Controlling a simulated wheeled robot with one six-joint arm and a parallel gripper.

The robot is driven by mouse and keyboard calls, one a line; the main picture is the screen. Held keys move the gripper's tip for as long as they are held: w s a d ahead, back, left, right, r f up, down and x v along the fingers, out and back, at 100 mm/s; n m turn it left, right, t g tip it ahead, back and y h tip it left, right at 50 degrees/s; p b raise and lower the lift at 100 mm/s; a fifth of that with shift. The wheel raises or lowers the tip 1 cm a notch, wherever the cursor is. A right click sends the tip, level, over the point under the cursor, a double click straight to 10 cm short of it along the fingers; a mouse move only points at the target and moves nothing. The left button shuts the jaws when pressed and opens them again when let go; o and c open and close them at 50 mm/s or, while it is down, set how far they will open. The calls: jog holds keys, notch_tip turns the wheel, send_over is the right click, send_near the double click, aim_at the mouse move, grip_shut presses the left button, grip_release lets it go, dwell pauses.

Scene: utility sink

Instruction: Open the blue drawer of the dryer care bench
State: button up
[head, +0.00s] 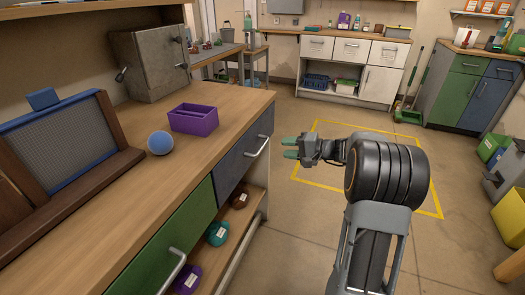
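A long wooden-topped bench (110,213) runs along the left. Its front has a blue-grey drawer (236,166) at the far end and a green drawer (165,240) nearer me. Both look shut. The blue drawer has a silver bar handle (257,148). My gripper (285,148) has two green fingers with a gap between them, and it is open and empty. It points left toward the blue drawer's handle, and appears apart from it, to its right.
On the bench are a blue ball (160,142), a purple tray (194,118), a grey metal box (150,65) and a framed mesh screen (62,140). Rolls sit on the shelf below. Yellow floor lines (330,188) mark open floor. Another green-and-blue cabinet (468,88) stands far right.

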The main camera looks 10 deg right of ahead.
aim_at(262, 147)
jog(key=b+x, duration=0.1)
jog(key=x, duration=0.8)
jog(key=shift+w+a, duration=0.2)
jog(key=shift+a, duration=0.15)
jog(key=shift+c, duration=0.5)
grip_shut()
